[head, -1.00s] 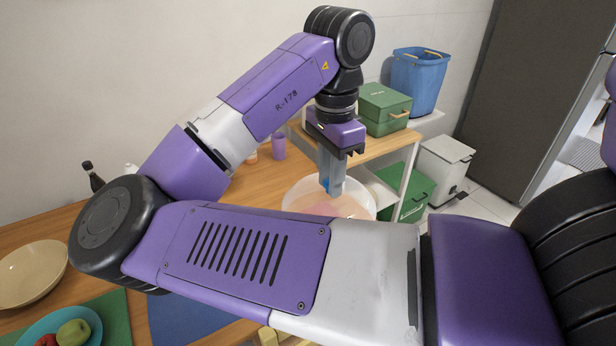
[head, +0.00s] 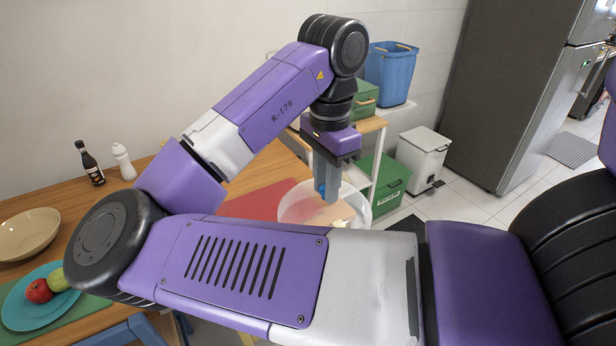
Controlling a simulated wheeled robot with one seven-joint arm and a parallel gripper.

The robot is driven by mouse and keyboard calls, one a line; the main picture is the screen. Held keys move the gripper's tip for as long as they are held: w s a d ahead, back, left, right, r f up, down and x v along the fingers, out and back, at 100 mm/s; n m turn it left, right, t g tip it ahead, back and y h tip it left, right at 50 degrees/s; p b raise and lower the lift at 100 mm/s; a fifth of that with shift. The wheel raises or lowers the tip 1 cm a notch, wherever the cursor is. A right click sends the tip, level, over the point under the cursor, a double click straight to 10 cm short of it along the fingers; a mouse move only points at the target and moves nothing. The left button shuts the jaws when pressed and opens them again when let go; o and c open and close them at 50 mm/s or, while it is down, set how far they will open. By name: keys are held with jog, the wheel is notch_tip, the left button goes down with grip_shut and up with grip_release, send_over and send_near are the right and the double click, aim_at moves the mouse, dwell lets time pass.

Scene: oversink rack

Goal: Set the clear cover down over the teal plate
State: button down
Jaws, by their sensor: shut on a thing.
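The clear cover (head: 292,208) is a see-through round dome in the middle of the head view. My gripper (head: 327,190) points down and is shut on the blue knob at its top. The cover is held up near the right end of the table, and its lower front edge is hidden behind my arm. The teal plate (head: 28,318) lies on a green mat at the lower left, far from the cover. A red apple and a green apple sit on the plate.
A beige bowl (head: 28,234) stands behind the plate. A dark bottle (head: 90,163) and a white bottle (head: 123,161) stand at the table's back. A red mat (head: 262,202) lies left of the cover. My arm hides much of the table between cover and plate.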

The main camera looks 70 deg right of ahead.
jog(key=w+a+f+n, duration=0.6)
jog(key=a+f+n, duration=0.2)
jog(key=f, duration=0.3)
jog(key=w+a+f+n, duration=0.5)
jog(key=a+f+n, duration=0.3)
jog(key=f, duration=0.3)
jog(key=w+a+f+n, duration=0.6)
jog(key=a+f+n, duration=0.3)
jog(key=a+f, duration=0.1)
jog(key=shift+w+f, duration=0.3)
jog(key=shift+f, duration=0.2)
jog(key=shift+a, duration=0.15)
